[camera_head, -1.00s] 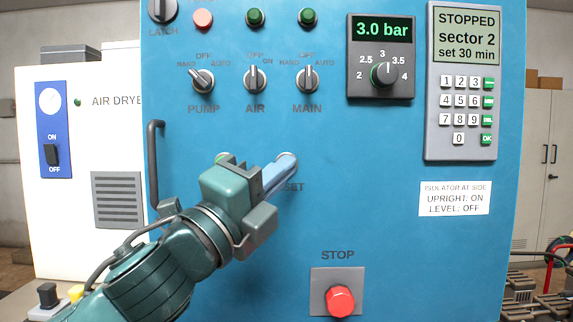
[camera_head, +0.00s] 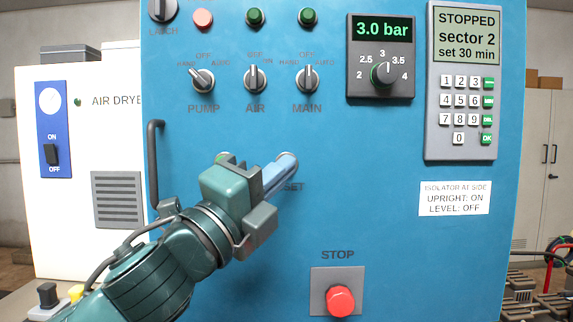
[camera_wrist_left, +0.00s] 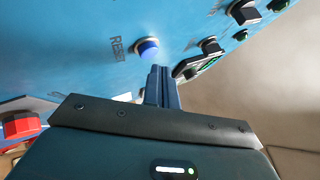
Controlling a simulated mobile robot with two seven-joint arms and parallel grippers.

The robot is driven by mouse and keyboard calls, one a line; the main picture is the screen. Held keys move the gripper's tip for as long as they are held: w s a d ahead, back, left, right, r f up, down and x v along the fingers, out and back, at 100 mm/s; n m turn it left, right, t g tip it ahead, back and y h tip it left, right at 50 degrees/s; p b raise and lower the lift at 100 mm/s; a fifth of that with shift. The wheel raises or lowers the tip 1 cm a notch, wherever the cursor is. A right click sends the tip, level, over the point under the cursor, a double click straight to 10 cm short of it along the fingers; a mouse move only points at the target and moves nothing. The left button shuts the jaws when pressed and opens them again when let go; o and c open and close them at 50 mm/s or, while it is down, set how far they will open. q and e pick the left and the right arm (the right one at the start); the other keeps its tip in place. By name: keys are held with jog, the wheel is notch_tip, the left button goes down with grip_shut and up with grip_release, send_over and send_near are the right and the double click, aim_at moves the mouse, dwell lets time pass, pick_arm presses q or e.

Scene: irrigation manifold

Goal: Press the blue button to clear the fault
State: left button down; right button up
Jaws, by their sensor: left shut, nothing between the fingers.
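The blue button (camera_wrist_left: 148,48) is round, with a pale collar, and sits on the blue panel beside the partly visible RESET label in the left wrist view. My left gripper (camera_wrist_left: 160,70) is shut and empty. Its fingertips are just short of the button's lower edge in that picture; I cannot tell whether they touch it. In the head view my left gripper (camera_head: 284,166) covers the button's place and part of the label, with only a pale rim around the tips. My right gripper is not in view.
The blue cabinet panel (camera_head: 400,250) carries a red STOP button (camera_head: 340,300) below right of the gripper. The PUMP (camera_head: 203,80), AIR (camera_head: 255,78) and MAIN (camera_head: 307,78) knobs are above. A dark handle (camera_head: 154,165) stands out at left.

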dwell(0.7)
pick_arm(q)
jog(key=shift+w, duration=0.15)
jog(key=shift+w, duration=0.3)
jog(key=shift+w, duration=0.5)
dwell(0.9)
jog(key=shift+s+p, duration=0.1)
jog(key=shift+p, duration=0.2)
jog(key=shift+s, duration=0.8)
jog(key=shift+s, duration=0.1)
